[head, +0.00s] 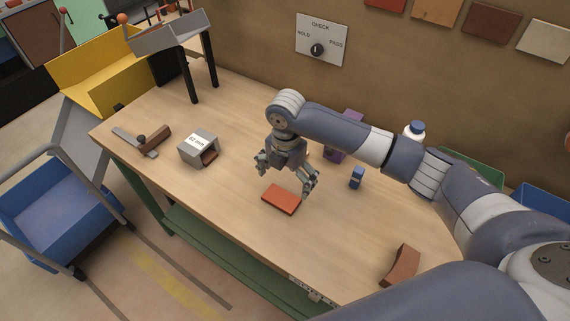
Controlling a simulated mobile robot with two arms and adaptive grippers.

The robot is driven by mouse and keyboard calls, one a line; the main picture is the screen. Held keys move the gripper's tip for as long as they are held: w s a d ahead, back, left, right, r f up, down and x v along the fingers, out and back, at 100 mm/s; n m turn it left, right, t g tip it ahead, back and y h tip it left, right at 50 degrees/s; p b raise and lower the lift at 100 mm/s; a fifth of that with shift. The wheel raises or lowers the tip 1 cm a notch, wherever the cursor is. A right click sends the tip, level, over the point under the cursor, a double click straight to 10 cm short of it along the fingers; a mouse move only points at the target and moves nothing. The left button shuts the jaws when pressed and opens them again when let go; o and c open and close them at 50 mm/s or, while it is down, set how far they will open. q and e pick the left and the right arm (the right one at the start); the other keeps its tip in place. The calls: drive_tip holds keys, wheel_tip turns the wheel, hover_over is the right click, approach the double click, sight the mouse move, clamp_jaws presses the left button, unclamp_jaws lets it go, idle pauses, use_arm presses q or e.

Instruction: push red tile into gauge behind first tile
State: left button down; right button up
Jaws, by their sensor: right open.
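The red tile (281,200) lies flat on the wooden table, near its middle. The gauge (198,146) is a grey box with a white label, to the left of the red tile and apart from it. A brown tile (209,157) shows in the gauge's open front. My right gripper (286,182) is open and points down at the red tile, with its fingers spread on either side of the tile's far part. I cannot tell whether a finger touches it. My left gripper is not in view.
A brown brick piece (155,138) sits by a grey metal bar at the left. Bare table (240,178) lies between gauge and red tile. A check dial (317,49) is on the wall.

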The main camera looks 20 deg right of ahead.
sight(285, 192)
drive_tip(key=f, duration=0.4)
drive_tip(key=shift+w, duration=0.25)
drive_tip(key=shift+s+f+p, duration=0.15)
drive_tip(key=shift+f+p, duration=0.15)
drive_tip(key=shift+f, duration=0.3)
